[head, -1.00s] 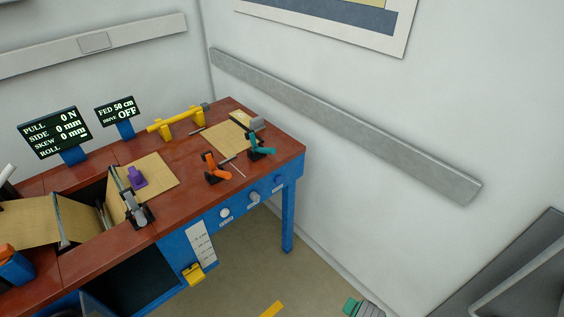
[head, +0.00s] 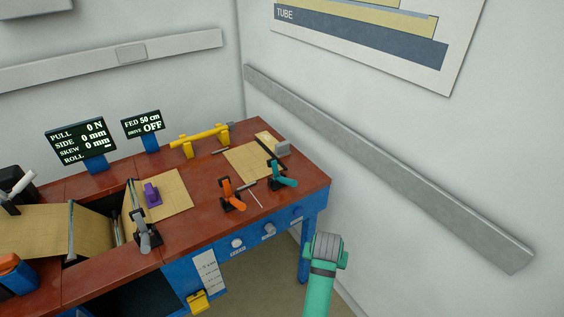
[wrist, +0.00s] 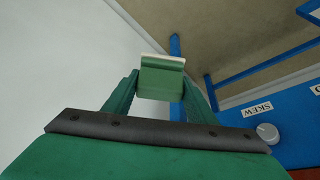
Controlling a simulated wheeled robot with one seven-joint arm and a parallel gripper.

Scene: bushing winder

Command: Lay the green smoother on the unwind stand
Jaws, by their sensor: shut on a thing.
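The green smoother (wrist: 162,82) is a small green block with a pale edge, seen in the wrist view. My gripper (wrist: 158,90) is shut on it, with a green finger on each side. The smoother is off the bench, with floor and a blue bench leg behind it. In the head view my green arm shows at the lower right, in front of the bench's right end; the smoother cannot be made out there. No label marks the unwind stand. A yellow bar on two yellow supports (head: 205,138) stands at the bench's back, but I cannot tell if it is that.
The red-topped bench (head: 311,184) carries an orange lever clamp (head: 231,193), a teal lever clamp (head: 281,176), a purple block (head: 152,194) and a grey lever (head: 144,234). Two displays (head: 80,138) stand behind. A wall rail (head: 390,165) runs at right.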

